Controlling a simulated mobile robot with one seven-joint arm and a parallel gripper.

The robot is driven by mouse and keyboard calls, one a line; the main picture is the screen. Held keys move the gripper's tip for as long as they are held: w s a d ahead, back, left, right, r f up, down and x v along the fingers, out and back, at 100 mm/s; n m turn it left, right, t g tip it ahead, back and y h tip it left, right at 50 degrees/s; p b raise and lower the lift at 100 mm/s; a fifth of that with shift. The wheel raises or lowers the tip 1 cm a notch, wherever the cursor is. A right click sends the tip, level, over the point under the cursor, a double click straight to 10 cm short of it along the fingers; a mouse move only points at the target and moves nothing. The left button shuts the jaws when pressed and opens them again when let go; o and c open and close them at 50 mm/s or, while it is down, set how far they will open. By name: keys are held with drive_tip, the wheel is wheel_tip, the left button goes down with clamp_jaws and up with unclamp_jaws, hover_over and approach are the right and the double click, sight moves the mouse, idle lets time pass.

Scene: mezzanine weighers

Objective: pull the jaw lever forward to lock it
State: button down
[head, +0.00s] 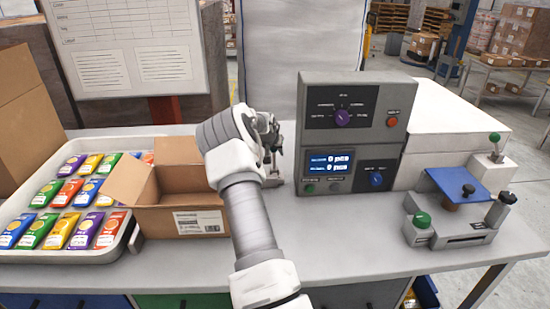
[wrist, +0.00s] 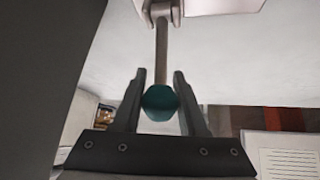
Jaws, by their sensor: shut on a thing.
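The jaw lever shows in the wrist view as a metal rod (wrist: 162,45) with a dark teal knob (wrist: 160,100) at its end. My gripper (wrist: 159,76) is shut on the knob, one finger on each side of it. The rod runs from the knob up to a light fork-shaped mount (wrist: 166,12). In the head view my gripper (head: 270,130) is at the back of the bench, just left of the grey control box (head: 352,135). My arm and gripper hide most of the lever there.
An open cardboard box (head: 180,215) and a white tray (head: 128,240) of coloured packets stand to the left. A grey fixture (head: 460,235) with a blue plate (head: 458,184) and knobbed levers is at the right. The bench front right of my arm is clear.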

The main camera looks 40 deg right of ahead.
idle(0.3)
drive_tip(key=shift+c, duration=2.3)
unclamp_jaws()
drive_tip(key=shift+r, duration=0.1)
drive_tip(key=v, duration=1.7)
drive_tip(key=shift+r, duration=0.15)
